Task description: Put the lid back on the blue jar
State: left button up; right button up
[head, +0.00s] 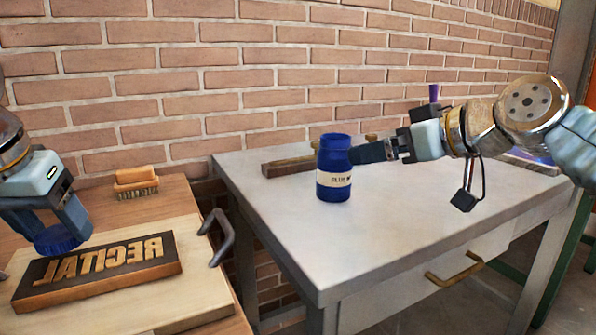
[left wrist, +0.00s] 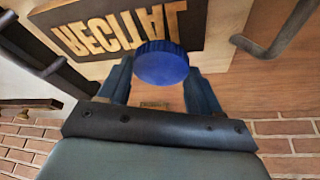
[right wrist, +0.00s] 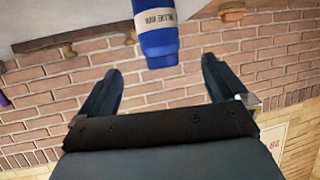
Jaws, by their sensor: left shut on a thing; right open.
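The blue jar (head: 333,172) with a cream label stands upright on the grey table, near its left side. It also shows in the right wrist view (right wrist: 156,35), ahead of the fingers. My right gripper (head: 368,152) is open beside the jar, on its right; I cannot tell whether the fingers straddle it. The right wrist view shows its two spread fingers (right wrist: 160,85). The round blue lid (head: 57,240) is in my left gripper (head: 58,225), above the left bench. In the left wrist view the lid (left wrist: 161,63) sits between the fingertips.
Below the lid lies a dark block with raised letters (head: 98,270) on a pale board (head: 205,300). A bent metal handle (head: 222,237) rises at the board's right. A brush (head: 136,183) lies behind. A gap separates bench and grey table (head: 400,225); its front is clear.

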aim_at(345, 158)
jog(key=shift+w, duration=0.1)
jog(key=x, duration=0.6)
jog(key=shift+w+a+f, duration=0.2)
jog(key=shift+a, duration=0.05)
jog(key=x, duration=0.5)
jog(key=shift+f, duration=0.3)
jog(key=shift+s, duration=0.1)
jog(key=c, duration=1.8)
jog(key=shift+r, duration=0.15)
grip_shut()
